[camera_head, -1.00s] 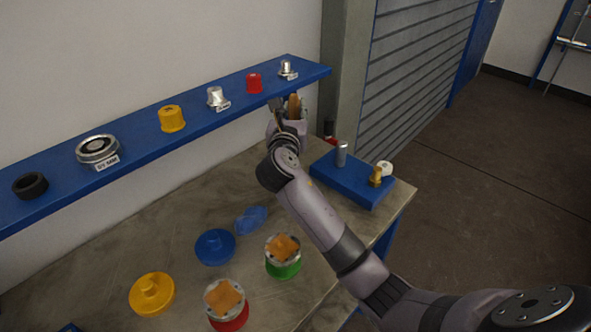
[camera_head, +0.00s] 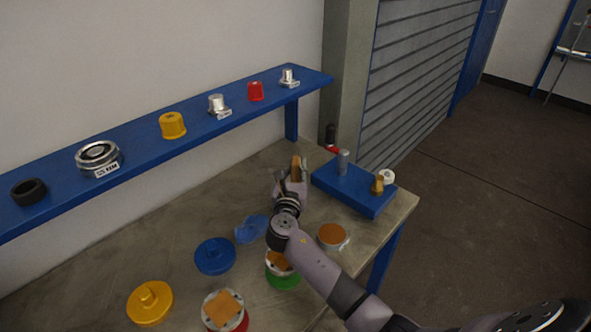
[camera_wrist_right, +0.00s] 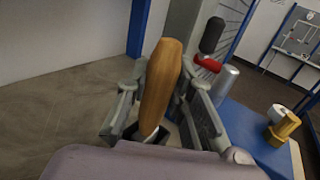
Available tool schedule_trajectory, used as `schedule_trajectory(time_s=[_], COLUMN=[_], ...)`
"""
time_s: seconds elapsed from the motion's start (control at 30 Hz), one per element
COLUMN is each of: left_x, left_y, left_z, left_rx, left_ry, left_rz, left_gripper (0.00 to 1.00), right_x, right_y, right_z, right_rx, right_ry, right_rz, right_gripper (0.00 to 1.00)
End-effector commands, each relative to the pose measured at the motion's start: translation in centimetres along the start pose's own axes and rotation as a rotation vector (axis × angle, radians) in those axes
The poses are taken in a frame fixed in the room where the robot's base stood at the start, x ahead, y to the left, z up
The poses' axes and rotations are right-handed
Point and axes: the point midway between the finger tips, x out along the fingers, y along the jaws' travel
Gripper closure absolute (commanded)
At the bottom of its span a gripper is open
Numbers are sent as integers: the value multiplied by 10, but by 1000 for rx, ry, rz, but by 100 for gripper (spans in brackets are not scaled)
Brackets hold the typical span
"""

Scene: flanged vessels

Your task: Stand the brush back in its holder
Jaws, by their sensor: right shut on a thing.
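My right gripper (camera_head: 291,176) is shut on the brush (camera_head: 296,163), beside the blue block's left edge. The brush's tan wooden handle (camera_wrist_right: 160,85) stands nearly upright between the fingers in the right wrist view, leaning slightly. Its lower end is hidden by the gripper. The blue block (camera_head: 352,193) bears a grey metal cylinder (camera_head: 343,163), a brass piece (camera_head: 377,185) and a white round piece (camera_head: 387,176). I cannot tell for certain which part is the brush's holder. The cylinder also shows in the right wrist view (camera_wrist_right: 225,83), right of the gripper. My left gripper is not in view.
A blue shelf (camera_head: 140,147) with caps and fittings runs along the wall. Orange-topped flanged vessels (camera_head: 332,236), a blue lid (camera_head: 214,256) and a yellow lid (camera_head: 150,302) stand on the bench. A black-and-red object (camera_head: 331,136) stands behind the block.

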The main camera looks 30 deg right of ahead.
Motion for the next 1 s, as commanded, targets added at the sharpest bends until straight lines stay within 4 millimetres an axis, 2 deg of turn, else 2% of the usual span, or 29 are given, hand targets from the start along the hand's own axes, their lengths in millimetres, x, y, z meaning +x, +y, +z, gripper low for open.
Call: schedule_trajectory(time_s=[0.3, 0.33, 0.6, 1.0], left_x=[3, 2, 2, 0], left_y=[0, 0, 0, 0], left_z=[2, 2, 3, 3], left_rx=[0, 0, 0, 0], left_ry=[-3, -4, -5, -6], left_rz=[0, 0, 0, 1], left_gripper=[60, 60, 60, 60], right_x=[0, 0, 0, -3], right_y=[0, 0, 0, 0], right_z=[-4, -3, -2, 1], right_rx=[0, 0, 0, 2], right_ry=[-1, -1, 0, 1], right_rz=[1, 1, 0, 2], right_gripper=[100, 77, 59, 58])
